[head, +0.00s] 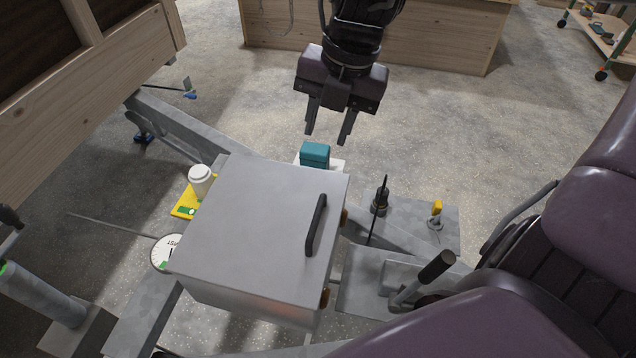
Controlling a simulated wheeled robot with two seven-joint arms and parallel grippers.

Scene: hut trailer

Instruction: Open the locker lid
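The locker (250,312) is a grey metal box in the middle of the head view. Its flat lid (240,225) lies shut on top. A black bar handle (316,225) is fixed near the lid's right edge. My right gripper (327,138) is beyond the far edge of the locker, pointing down in the picture, with its two fingers apart and nothing between them. It is clear of the handle and the lid. My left gripper is not in view.
A teal block (315,153) stands just behind the locker, below my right gripper in the picture. A white-lidded jar (201,180) and a yellow item (186,204) are at its left, with a round dial (164,252). A black-gripped lever (437,267) rises at the right.

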